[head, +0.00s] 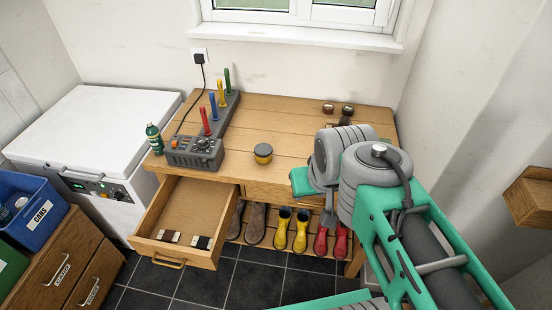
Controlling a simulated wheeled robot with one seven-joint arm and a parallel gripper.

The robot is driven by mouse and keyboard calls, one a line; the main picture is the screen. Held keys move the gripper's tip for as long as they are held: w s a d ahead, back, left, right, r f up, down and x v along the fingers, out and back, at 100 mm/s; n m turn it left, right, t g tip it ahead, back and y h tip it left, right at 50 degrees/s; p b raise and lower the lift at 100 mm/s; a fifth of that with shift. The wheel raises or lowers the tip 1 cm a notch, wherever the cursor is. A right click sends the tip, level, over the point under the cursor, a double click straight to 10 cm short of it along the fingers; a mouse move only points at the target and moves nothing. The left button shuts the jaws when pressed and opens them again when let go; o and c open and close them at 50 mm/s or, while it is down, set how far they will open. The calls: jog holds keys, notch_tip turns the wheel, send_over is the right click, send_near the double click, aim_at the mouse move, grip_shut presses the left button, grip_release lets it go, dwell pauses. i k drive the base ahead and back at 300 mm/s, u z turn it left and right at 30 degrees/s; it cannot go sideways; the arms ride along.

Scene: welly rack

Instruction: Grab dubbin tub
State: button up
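The likely dubbin tub (263,153) is a small round tub with a dark lid and a yellow band. It stands upright on the wooden bench (285,115), near the front edge and right of the grey peg unit. My arm reaches in from the lower right, its grey joints over the right part of the bench. The tub stands clear to the left of the arm, with nothing touching it. My gripper's fingers do not show; the arm links hide that area.
Small brown jars (347,111) are at the back right. An open drawer (180,217) juts out at front left. Boots (282,229) stand below.

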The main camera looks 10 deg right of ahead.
aim_at(267, 160)
jog(key=z, duration=0.85)
jog(key=k, duration=1.15)
jog(key=z, duration=0.4)
jog(key=i, duration=0.6)
jog(key=u, duration=1.45)
jog(key=i, duration=1.05)
jog(key=u, duration=0.85)
